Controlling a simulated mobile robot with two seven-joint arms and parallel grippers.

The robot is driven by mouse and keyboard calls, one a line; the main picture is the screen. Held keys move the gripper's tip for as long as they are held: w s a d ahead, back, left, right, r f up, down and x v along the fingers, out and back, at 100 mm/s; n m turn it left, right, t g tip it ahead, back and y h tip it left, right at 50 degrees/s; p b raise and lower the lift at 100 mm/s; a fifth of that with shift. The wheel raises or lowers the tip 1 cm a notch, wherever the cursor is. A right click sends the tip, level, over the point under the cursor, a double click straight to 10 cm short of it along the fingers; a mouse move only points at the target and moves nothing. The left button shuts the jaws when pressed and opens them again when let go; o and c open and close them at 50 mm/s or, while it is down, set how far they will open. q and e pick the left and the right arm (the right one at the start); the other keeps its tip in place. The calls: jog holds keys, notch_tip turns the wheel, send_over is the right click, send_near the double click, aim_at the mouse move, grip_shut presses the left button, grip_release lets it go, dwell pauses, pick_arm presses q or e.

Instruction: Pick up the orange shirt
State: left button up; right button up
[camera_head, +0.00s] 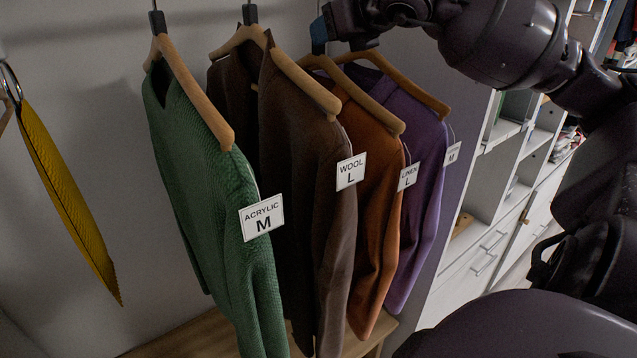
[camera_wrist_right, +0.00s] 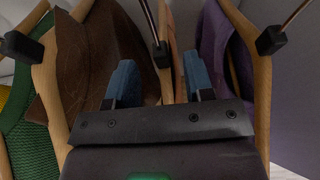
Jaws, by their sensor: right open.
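The orange shirt (camera_head: 376,200) hangs on a wooden hanger (camera_head: 370,102) between a brown shirt and a purple shirt in the head view. Its tag (camera_head: 408,176) reads LINEN, L. My right gripper (camera_head: 326,32) is at the top of the hangers, by the orange shirt's hanger; only part of its blue fingers shows there. In the right wrist view the open gripper (camera_wrist_right: 160,76) has its two blue fingers on either side of a hanger (camera_wrist_right: 166,82) with a dark hook block. A thin orange strip of the shirt (camera_wrist_right: 178,52) shows between the fingers. My left gripper is not in view.
A green shirt (camera_head: 195,170) and a brown shirt (camera_head: 300,160) hang left of the orange one, a purple shirt (camera_head: 425,185) close on its right. A yellow garment (camera_head: 65,190) hangs far left. White shelving with drawers (camera_head: 490,250) stands right.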

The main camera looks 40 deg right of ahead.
jog(key=shift+w+d+f, duration=0.1)
jog(key=shift+w+f, duration=0.05)
jog(key=shift+w, duration=0.25)
jog(key=b+x, duration=0.1)
jog(key=x, duration=0.1)
jog(key=shift+w+f, duration=0.25)
jog(key=shift+f, duration=0.05)
jog(key=shift+w+f, duration=0.2)
jog(key=shift+w, duration=0.4)
jog(key=shift+r, duration=0.1)
jog(key=shift+c, duration=1.1)
grip_shut()
